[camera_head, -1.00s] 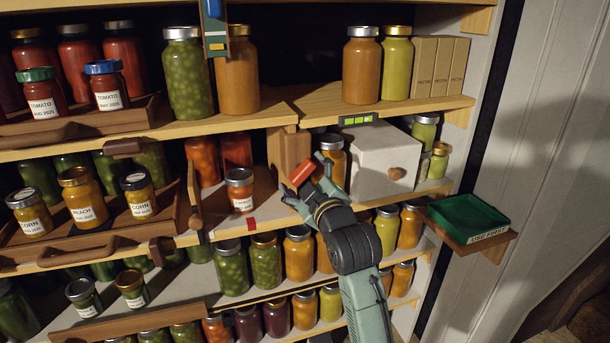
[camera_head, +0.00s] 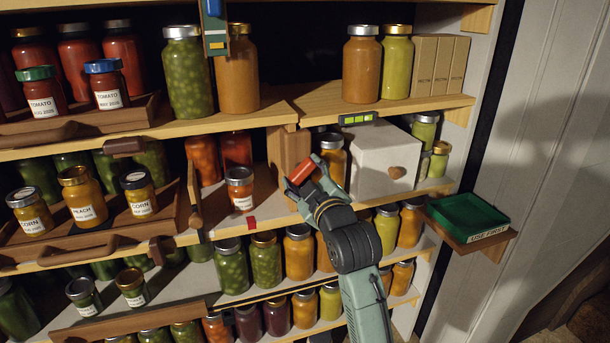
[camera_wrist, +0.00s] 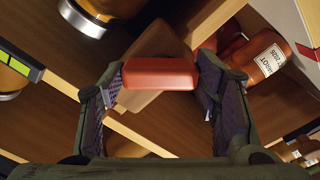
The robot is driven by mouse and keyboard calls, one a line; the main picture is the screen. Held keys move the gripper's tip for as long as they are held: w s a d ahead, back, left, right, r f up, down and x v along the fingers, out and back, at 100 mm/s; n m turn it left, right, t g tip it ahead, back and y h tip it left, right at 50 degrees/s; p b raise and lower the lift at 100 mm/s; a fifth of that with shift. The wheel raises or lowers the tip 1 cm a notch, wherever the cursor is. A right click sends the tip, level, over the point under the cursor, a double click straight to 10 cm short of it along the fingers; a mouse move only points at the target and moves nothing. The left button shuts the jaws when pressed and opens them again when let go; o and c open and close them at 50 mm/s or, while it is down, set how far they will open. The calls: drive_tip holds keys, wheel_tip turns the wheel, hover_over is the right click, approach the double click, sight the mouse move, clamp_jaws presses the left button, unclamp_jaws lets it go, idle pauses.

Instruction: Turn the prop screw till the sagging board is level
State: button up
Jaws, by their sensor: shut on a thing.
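The red handle of the prop screw (camera_head: 301,168) sits in front of a wooden post (camera_head: 290,148) below the joint of the upper shelf boards. My gripper (camera_head: 313,175) is shut on this handle. In the wrist view the red bar (camera_wrist: 160,73) spans between the two finger pads. The right upper board (camera_head: 420,106) carries jars and boxes; its left end meets the other board with a small step. A green spirit level (camera_head: 358,119) is on its front edge; its bubble is too small to read. The screw's thread is hidden.
A pale box with a round knob (camera_head: 385,165) stands right of my gripper. A small labelled jar (camera_head: 240,188) stands to the left, with a red marker (camera_head: 251,223) on the shelf edge. Jars fill the shelf below. A green tray (camera_head: 468,214) is at the right.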

drive_tip(key=m+p, duration=0.2)
drive_tip(key=m, duration=0.4)
drive_tip(key=shift+a+m, duration=0.1)
drive_tip(key=shift+m, duration=0.3)
drive_tip(key=m+p, duration=0.3)
drive_tip(key=m, duration=0.6)
drive_tip(key=shift+m+p, duration=0.3)
drive_tip(key=shift+m, duration=0.1)
drive_tip(key=m, duration=0.3)
drive_tip(key=shift+m, duration=0.4)
drive_tip(key=m, duration=0.6)
drive_tip(key=o, duration=1.1)
